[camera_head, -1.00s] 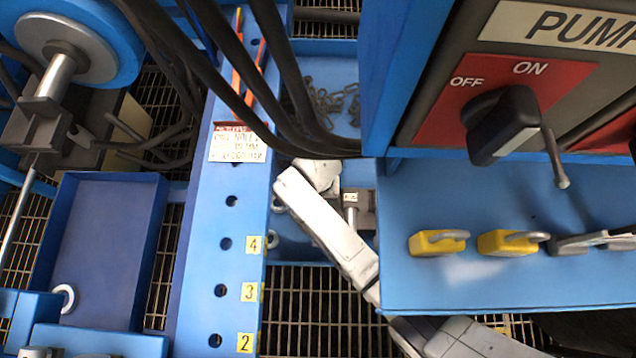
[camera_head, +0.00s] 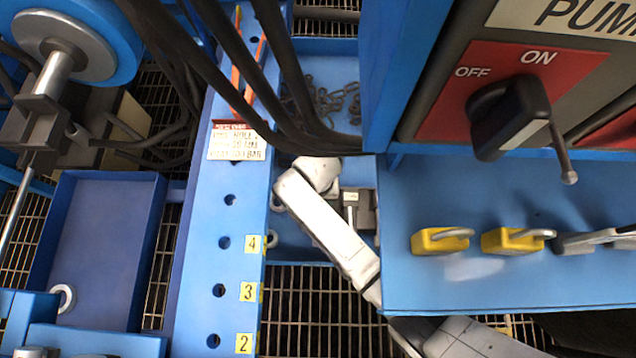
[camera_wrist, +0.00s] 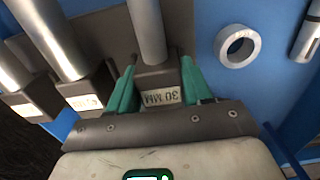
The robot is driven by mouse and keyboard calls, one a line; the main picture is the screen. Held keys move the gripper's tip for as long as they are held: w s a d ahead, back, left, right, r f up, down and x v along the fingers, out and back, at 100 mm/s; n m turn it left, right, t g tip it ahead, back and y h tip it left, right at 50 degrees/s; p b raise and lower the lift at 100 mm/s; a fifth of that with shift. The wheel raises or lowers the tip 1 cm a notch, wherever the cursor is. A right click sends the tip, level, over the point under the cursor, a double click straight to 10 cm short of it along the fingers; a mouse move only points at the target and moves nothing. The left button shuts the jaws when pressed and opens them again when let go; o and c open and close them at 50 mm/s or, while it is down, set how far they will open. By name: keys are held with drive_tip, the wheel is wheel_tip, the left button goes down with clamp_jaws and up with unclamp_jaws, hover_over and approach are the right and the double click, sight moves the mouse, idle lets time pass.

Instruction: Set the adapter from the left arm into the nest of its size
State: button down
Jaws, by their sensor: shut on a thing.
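In the wrist view, a dark grey block (camera_wrist: 158,84) with a thick silver rod (camera_wrist: 147,30) bears an upside-down "30 MM" label. My gripper (camera_wrist: 158,78) has its green fingers on both sides of this block and is shut on it. Two similar blocks with rods stand to the left, one (camera_wrist: 88,94) with an unclear label and one (camera_wrist: 30,104) at the edge. A grey plate lies behind the blocks; I cannot tell whether the held block touches it. In the head view, my gripper is hidden, and a grey block with a pin (camera_head: 351,208) shows beside my white arm.
A silver ring (camera_wrist: 237,48) lies on the blue surface right of the gripper. In the head view, a numbered blue beam (camera_head: 215,260) runs left of my arm. A blue shelf (camera_head: 500,285) with yellow padlocks (camera_head: 441,240) stands right. Black hoses (camera_head: 290,80) hang above.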

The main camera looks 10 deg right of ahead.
drive_tip(key=shift+f, duration=0.25)
drive_tip(key=c, duration=0.9)
unclamp_jaws()
drive_tip(key=shift+o, duration=1.4)
drive_tip(key=shift+s+d+f, duration=0.1)
drive_tip(key=shift+s+f, duration=0.05)
drive_tip(key=shift+o, duration=1.1)
wheel_tip(320, 180, up, 12)
drive_tip(key=p, duration=0.5)
drive_tip(key=shift+f+p, duration=0.2)
drive_tip(key=shift+p, duration=0.15)
